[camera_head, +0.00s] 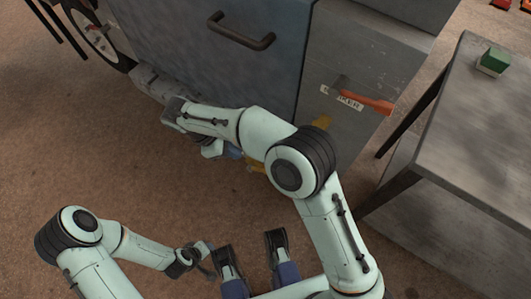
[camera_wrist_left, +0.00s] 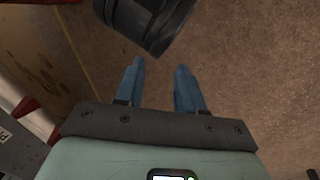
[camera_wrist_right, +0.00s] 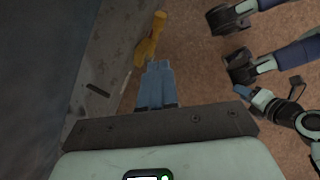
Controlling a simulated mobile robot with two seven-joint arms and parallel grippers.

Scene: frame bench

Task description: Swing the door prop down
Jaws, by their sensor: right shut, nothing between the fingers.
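A yellow lever, which looks like the door prop (camera_head: 255,166), is low on the grey cabinet's front in the head view, partly hidden by my right arm. In the right wrist view the yellow prop (camera_wrist_right: 149,42) stands out from the cabinet face just beyond my fingertips. My right gripper (camera_wrist_right: 157,64) is shut and empty, close to the prop; I cannot tell if they touch. In the head view its blue fingers (camera_head: 235,152) are left of the yellow part. My left gripper (camera_wrist_left: 160,68) is open and empty, low over the brown floor.
A large dark door with a bar handle (camera_head: 241,32) fills the upper middle. An orange-red handle (camera_head: 366,103) by a label sticks out of the cabinet. A grey table (camera_head: 472,130) with a green block (camera_head: 493,62) is at right.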

